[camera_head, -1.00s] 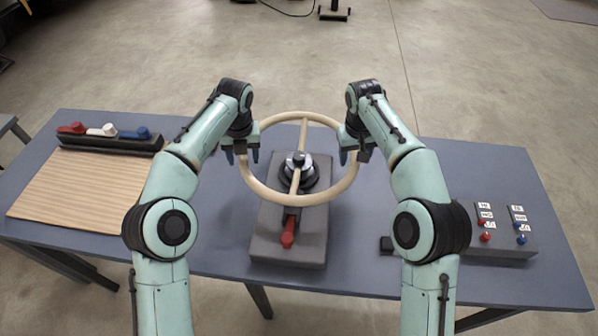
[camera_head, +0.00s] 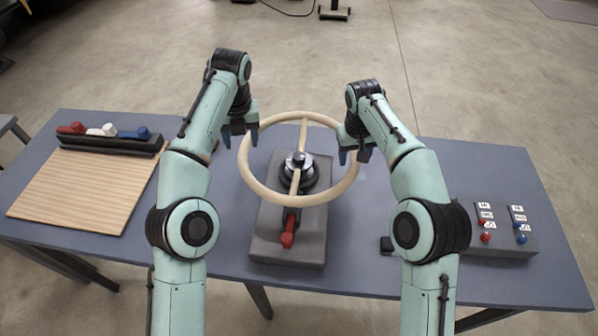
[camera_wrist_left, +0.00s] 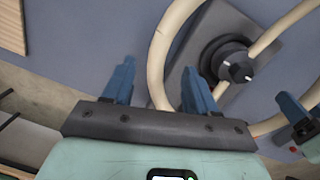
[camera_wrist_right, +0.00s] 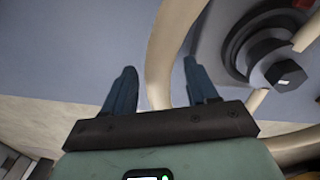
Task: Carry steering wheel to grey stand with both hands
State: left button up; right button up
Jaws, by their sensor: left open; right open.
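The pale cream steering wheel (camera_head: 263,193) is in the middle of the table. Its dark hub (camera_wrist_left: 226,62) is over the grey stand (camera_head: 268,240), which has a red lever (camera_head: 288,236) at its front. My left gripper (camera_head: 240,140) is open at the wheel's far left. In the left wrist view the rim (camera_wrist_left: 156,62) shows between its blue fingers, apparently below them. My right gripper (camera_head: 353,159) is open at the wheel's right side. In the right wrist view the rim (camera_wrist_right: 160,62) passes between its fingers. Neither gripper is closed on the rim.
A wooden board (camera_head: 75,190) lies on the left of the table (camera_head: 400,280), with a dark rack (camera_head: 110,144) of red, white and blue pieces behind it. A grey switch box (camera_head: 510,243) stands at the right. A small black block (camera_head: 386,245) lies right of the stand.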

jog(key=shift+s+a+r, duration=0.15)
jog(key=shift+r, duration=1.75)
jog(key=shift+s+a+r, duration=0.1)
jog(key=shift+s+r, duration=0.05)
jog(key=shift+r, duration=1.7)
